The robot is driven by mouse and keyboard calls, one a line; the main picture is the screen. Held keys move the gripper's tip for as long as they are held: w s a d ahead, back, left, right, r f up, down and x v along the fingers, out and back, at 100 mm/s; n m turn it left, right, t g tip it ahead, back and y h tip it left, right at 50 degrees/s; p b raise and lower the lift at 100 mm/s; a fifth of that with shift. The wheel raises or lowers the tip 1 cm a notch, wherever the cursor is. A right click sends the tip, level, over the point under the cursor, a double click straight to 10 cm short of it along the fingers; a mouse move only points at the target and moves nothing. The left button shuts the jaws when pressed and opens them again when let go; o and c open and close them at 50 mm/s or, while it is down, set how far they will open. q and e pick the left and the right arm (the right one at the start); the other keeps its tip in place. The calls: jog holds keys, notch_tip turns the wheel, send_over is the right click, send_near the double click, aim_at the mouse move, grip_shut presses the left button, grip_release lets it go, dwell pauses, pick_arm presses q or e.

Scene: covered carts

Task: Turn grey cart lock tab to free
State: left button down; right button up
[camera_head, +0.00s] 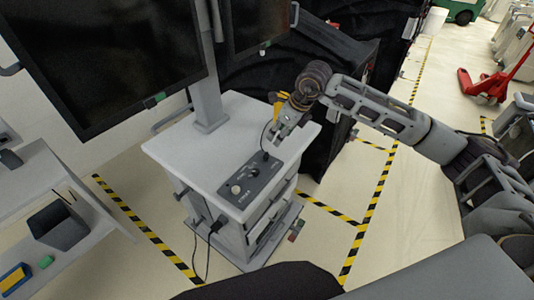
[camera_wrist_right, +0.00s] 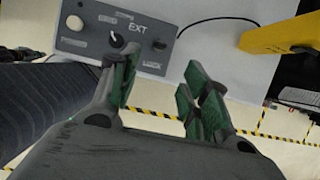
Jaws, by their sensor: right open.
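The grey cart (camera_head: 225,135) stands in the middle of the head view. A dark grey control panel (camera_head: 252,180) lies on its front right top. In the right wrist view the panel (camera_wrist_right: 95,45) shows a pale round button, a small dark dial with a light pointer (camera_wrist_right: 117,39), and a black plug by the letters EXT. A label seems to read LOCK near its lower edge. My right gripper (camera_head: 276,134) is above the cart top behind the panel. Its green fingers (camera_wrist_right: 160,82) are apart with nothing between them, near the panel's lower edge. My left gripper is out of view.
A large dark monitor (camera_head: 105,50) stands over the cart on a grey post (camera_head: 207,100). A black-draped cart (camera_head: 345,75) is close on the right. A yellow object (camera_wrist_right: 280,36) is near the gripper. A black cable runs from the panel. Striped floor tape surrounds the cart.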

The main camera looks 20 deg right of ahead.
aim_at(267, 154)
jog(key=shift+f, duration=0.15)
jog(key=shift+p+x, duration=1.65)
jog(key=shift+x, duration=5.15)
jog(key=shift+w, duration=0.15)
jog(key=c, duration=1)
